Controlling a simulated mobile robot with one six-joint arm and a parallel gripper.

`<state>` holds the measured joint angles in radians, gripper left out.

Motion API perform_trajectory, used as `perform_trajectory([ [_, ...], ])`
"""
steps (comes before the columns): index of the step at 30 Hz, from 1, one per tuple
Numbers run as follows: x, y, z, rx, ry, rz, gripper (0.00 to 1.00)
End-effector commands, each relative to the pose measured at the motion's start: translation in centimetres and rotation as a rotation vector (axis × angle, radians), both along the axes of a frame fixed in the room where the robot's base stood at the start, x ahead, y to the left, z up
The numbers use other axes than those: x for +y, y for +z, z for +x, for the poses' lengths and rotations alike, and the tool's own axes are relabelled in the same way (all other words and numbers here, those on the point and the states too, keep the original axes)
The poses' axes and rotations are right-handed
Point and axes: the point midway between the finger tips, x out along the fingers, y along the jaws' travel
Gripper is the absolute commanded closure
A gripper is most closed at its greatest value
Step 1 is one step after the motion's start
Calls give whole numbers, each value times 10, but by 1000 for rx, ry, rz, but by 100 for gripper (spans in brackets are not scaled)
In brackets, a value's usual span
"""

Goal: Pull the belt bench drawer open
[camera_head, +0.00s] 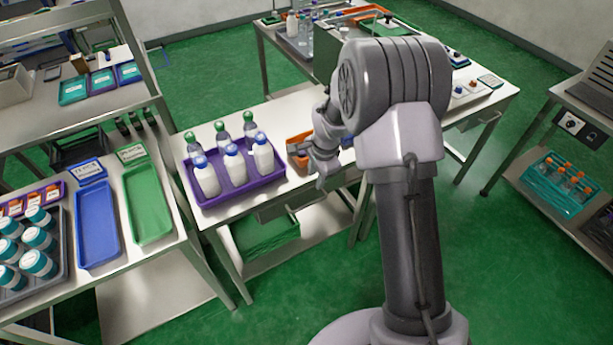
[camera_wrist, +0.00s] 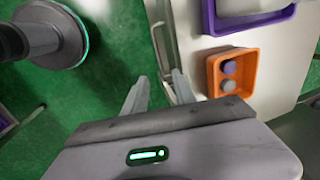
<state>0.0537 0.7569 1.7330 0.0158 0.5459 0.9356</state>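The drawer (camera_head: 272,213) sits under the front edge of the middle bench (camera_head: 222,220) and looks shut. Its thin metal handle (camera_head: 305,207) sticks out from its front. In the wrist view the handle (camera_wrist: 156,42) runs along the bench edge. My gripper (camera_head: 321,183) is at the bench's front edge, by the handle. In the wrist view my gripper (camera_wrist: 160,76) has its two fingers apart, with the near end of the handle close to the gap between the tips. Whether a finger touches the handle cannot be told.
A purple tray (camera_head: 206,203) of bottles and an orange bin (camera_head: 293,148) stand on the bench top. A green tray (camera_head: 262,246) lies on the shelf below. Another bench (camera_head: 498,98) with a handled drawer stands behind. Green floor is free in front.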

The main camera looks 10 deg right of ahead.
Motion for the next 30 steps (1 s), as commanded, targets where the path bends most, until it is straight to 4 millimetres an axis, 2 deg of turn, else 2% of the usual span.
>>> perform_trajectory([
  [9,6,-97,15,4,2,-1,67],
  [15,9,-141,24,3,2,0,67],
  [21,10,-157,27,2,3,-1,67],
  [30,10,-158,28,2,3,-1,69],
])
